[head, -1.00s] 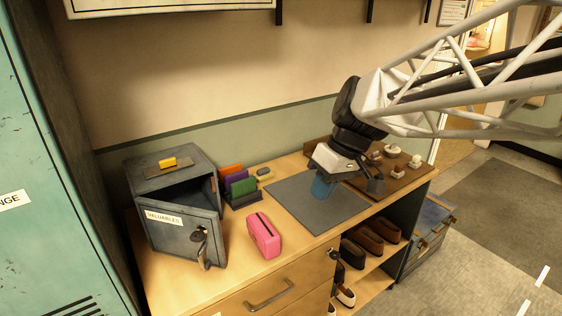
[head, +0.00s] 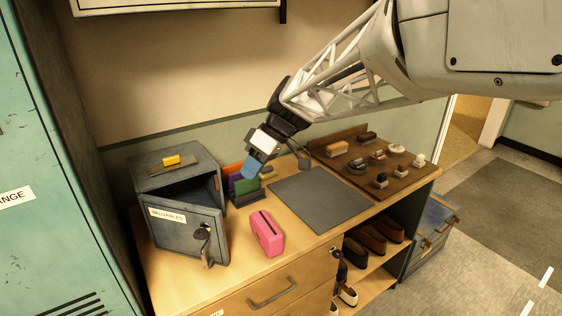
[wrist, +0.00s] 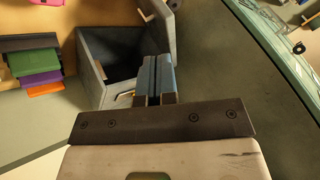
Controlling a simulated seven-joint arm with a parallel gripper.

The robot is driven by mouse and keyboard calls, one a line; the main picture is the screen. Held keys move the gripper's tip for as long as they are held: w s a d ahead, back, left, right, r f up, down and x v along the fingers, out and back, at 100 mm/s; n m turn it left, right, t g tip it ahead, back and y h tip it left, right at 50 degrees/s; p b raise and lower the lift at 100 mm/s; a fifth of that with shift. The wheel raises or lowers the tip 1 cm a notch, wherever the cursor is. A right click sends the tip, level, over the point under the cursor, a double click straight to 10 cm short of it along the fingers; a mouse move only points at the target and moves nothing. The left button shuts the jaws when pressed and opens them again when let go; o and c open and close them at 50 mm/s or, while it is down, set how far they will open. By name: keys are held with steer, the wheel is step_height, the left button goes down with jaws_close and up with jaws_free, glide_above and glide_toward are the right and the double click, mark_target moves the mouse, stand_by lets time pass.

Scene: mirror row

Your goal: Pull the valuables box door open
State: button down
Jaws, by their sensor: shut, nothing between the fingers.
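The grey valuables box (head: 197,164) stands at the left of the counter in the head view. Its door (head: 180,235), labelled VALUABLES and carrying a key or handle (head: 204,240), stands ajar, with a dark gap between it and the box body. My gripper (head: 250,168) is shut and empty, in the air right of the box and by the upright coloured items. It is apart from the door. In the wrist view my shut blue fingers (wrist: 155,75) appear in front of the open box (wrist: 92,70), whose dark inside shows.
Upright purple, orange and green items (head: 240,184) stand right of the box. A pink case (head: 266,233) lies in front of them. A grey mat (head: 320,203) is bare. A brown board (head: 400,180) with several small items is at the right. A yellow object (head: 171,160) lies on the box.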

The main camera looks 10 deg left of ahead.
steer(key=shift+f, duration=0.1)
steer(key=s+a+f, duration=0.5)
steer(key=s+f, duration=0.2)
steer(key=f, duration=0.1)
steer(key=shift+s+a, duration=0.25)
steer(key=shift+a, duration=0.15)
steer(key=shift+s, duration=0.1)
stand_by(0.4)
